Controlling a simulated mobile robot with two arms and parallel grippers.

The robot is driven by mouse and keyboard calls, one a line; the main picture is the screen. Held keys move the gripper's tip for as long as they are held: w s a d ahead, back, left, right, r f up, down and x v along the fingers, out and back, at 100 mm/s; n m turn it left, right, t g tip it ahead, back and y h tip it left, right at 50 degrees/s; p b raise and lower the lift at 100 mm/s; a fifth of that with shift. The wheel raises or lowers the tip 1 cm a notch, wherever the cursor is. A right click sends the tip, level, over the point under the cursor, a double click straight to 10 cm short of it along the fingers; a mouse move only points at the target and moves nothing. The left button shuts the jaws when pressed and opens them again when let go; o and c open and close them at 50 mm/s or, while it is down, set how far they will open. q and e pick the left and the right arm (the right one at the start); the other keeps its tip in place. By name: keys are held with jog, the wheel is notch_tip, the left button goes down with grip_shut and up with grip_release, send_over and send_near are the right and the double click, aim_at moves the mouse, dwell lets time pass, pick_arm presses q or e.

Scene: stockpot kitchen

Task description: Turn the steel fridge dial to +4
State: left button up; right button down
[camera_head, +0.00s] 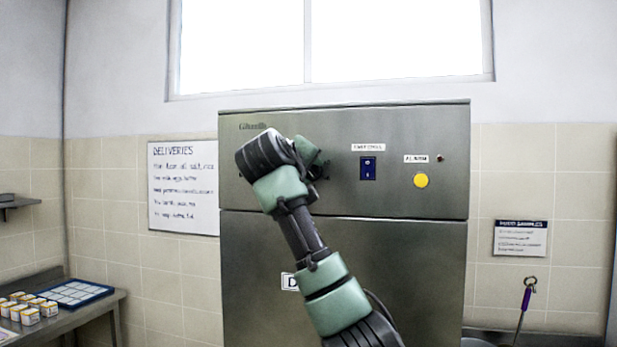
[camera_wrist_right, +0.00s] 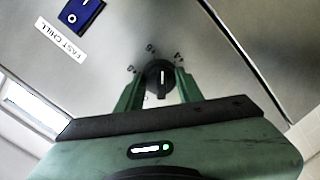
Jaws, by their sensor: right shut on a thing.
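The steel fridge (camera_head: 400,270) stands in the middle of the head view, with its control panel across the top. The dial (camera_wrist_right: 159,76) is a dark round knob with a light pointer line, seen in the right wrist view. Small marks sit around it on the panel, too blurred to read surely. My right gripper (camera_wrist_right: 160,90) has its two green fingers on either side of the dial, shut on it. In the head view my right gripper (camera_head: 318,168) is at the panel's left half, and my arm hides the dial there. My left gripper is in neither view.
A blue rocker switch (camera_head: 368,168) labelled FAST CHILL and a yellow alarm button (camera_head: 421,181) are right of my gripper on the panel. A whiteboard (camera_head: 184,187) hangs at left. A side table with a blue-edged tray (camera_head: 107,291) and small boxes stands at lower left.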

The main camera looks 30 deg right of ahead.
jog(key=m, duration=0.1)
jog(key=f+m+b, duration=0.1)
jog(key=m, duration=0.1)
jog(key=shift+w, duration=0.1)
jog(key=shift+m+t+y+b, duration=0.35)
jog(key=shift+m+t+y, duration=0.15)
jog(key=shift+m, duration=1.6)
jog(key=shift+r, duration=0.1)
jog(key=c, duration=0.9)
grip_release()
jog(key=shift+a+r, duration=0.1)
jog(key=shift+r, duration=0.05)
